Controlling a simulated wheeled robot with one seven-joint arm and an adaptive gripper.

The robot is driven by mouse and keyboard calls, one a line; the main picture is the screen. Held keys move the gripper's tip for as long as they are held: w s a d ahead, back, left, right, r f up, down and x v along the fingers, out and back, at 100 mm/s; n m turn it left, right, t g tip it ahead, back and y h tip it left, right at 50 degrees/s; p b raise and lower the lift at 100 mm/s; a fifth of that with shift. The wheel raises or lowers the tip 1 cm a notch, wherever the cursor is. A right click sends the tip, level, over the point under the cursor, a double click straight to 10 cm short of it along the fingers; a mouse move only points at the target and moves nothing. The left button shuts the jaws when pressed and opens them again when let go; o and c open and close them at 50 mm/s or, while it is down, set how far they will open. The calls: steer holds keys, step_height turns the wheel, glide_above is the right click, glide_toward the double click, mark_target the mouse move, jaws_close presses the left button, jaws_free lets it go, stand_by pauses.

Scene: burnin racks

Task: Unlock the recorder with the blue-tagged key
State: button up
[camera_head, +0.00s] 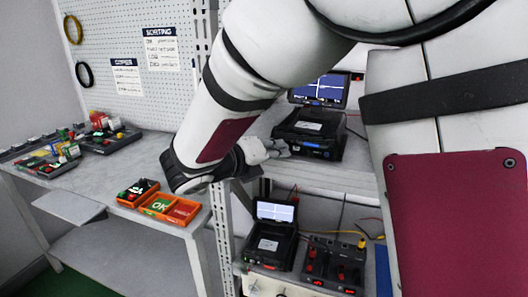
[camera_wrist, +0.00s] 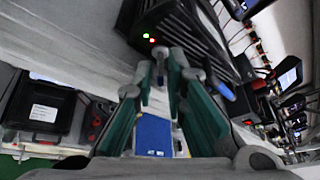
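A black recorder (camera_head: 308,128) with its screen lid up (camera_head: 320,90) stands on the upper shelf. Its dark body fills the top of the wrist view (camera_wrist: 185,30), with a green and a red light on it. My gripper (camera_wrist: 159,80) is at the recorder's front, its green-padded fingers pointing at it. A small grey piece (camera_wrist: 160,68) shows between the fingertips; I cannot tell whether it is a key or part of the recorder, or whether the fingers grip it. A blue elongated piece (camera_wrist: 225,91) lies beside the right finger; I cannot tell if it is the key's tag.
A second open recorder (camera_head: 268,244) and a black box with red knobs (camera_head: 334,262) are on the lower shelf. A blue panel (camera_head: 382,268) is beside them. The left bench carries orange trays (camera_head: 172,208) and several small devices. A metal upright (camera_head: 205,30) separates bench and shelves.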

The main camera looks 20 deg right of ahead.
jaws_close()
stand_by(0.3)
steer(key=m+t+y+b, duration=0.1)
steer(key=m+y+b, duration=0.1)
steer(key=m+b, duration=0.2)
steer(key=m+t+y+b, duration=0.2)
steer(key=m+b, duration=0.2)
steer(key=b, duration=0.3)
steer(key=s+d+m+t+y+b, duration=0.1)
steer(key=m+t+y+b, duration=0.1)
steer(key=m+b, duration=0.2)
steer(key=shift+d+b, duration=0.1)
steer(key=shift+b, duration=0.85)
steer(key=shift+m+t+y+b, duration=0.3)
steer(key=shift+b, duration=0.2)
